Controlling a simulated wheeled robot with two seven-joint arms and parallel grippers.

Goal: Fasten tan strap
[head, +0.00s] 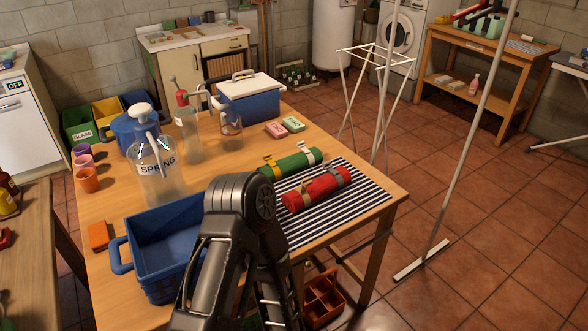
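A red roll (325,190) lies on a blue-and-white striped mat (362,203) at the table's right front corner. A tan strap (304,187) shows near its left end, with a piece standing up; whether it is fastened is too small to tell. A greyish strap (338,176) crosses its right part. A green roll (288,164) lies behind it, with a yellowish-tan strap (270,163) at the left and a pale strap (305,152) at the right. One dark arm of mine rises in front of the mat, hiding its left part. I make out neither gripper.
A blue basket (167,234) stands left of my arm on the wooden table (240,160). Spray bottles (152,165), cups (87,178), a blue cooler (250,103) and soap bars (292,124) stand farther back. A white pole (470,130) rises beyond the right edge.

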